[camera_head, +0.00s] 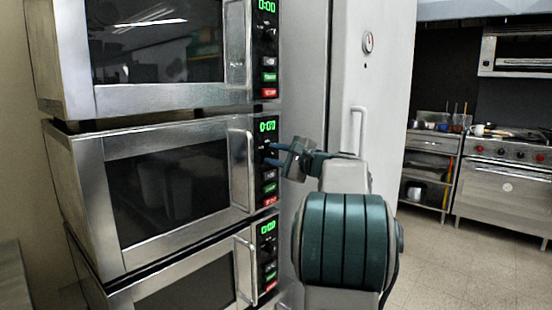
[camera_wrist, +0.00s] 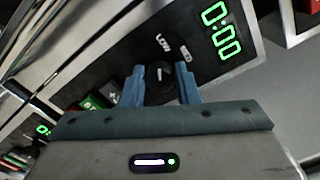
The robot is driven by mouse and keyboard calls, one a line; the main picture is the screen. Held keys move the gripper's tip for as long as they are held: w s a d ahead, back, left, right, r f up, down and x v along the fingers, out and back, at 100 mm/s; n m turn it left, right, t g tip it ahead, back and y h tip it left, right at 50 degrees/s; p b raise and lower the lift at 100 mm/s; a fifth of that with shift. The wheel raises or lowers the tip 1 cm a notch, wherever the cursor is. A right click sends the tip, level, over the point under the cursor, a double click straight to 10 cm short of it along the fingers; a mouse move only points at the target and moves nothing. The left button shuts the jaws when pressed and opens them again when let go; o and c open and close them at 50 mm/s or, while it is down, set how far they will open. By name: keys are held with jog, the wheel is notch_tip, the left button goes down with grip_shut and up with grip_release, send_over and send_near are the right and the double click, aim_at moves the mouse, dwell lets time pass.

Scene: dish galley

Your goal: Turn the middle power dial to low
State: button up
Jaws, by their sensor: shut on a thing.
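The middle microwave (camera_head: 165,185) of the stack has a black control panel with a green 0:00 display (camera_head: 267,127). Its power dial (camera_wrist: 160,88) is a round black knob with a short white mark. In the wrist view the mark points up, roughly toward the LOW label (camera_wrist: 162,42). A second label, too small to read, sits to the right of LOW. My gripper (camera_wrist: 160,78) has its blue fingers on both sides of the dial, shut on it. In the head view my gripper (camera_head: 274,156) is at the middle panel and hides the dial.
A top microwave (camera_head: 160,95) and a bottom microwave (camera_head: 190,285) sit above and below. The middle door handle (camera_head: 250,170) is just left of my gripper. A green and a red button lie below the dial. A tall white cabinet (camera_head: 385,70) stands right behind my arm.

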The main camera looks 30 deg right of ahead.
jog(key=o, duration=0.9)
jog(key=shift+o, duration=0.2)
jog(key=v, duration=1.4)
